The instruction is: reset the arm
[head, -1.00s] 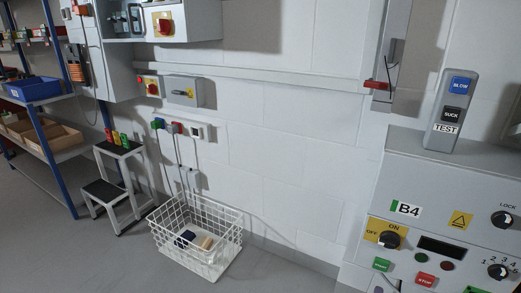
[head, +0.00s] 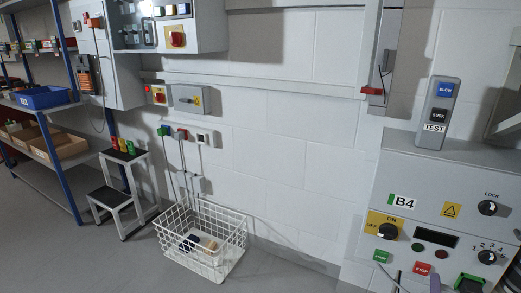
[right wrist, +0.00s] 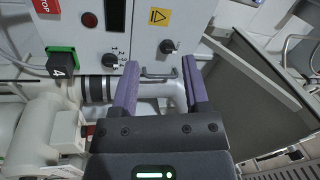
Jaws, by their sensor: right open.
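My right gripper (head: 416,282) shows at the bottom edge of the head view, in front of the grey B4 machine (head: 353,215). Only its fingertips show there. In the right wrist view the gripper (right wrist: 160,72) has two purple-padded fingers spread wide apart, with nothing held between them. Beyond them are the machine's front panel and a grey bar handle, which I cannot tell to be touched or not. My left gripper is not in view.
A white wire basket (head: 205,262) with small items stands on the floor by the wall. A step stool (head: 122,190) and blue-post shelves (head: 60,165) are at left. The machine carries knobs, a red STOP button (head: 422,268) and a BLOW/SUCK switch box (head: 437,112). Pipes lie close to the gripper.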

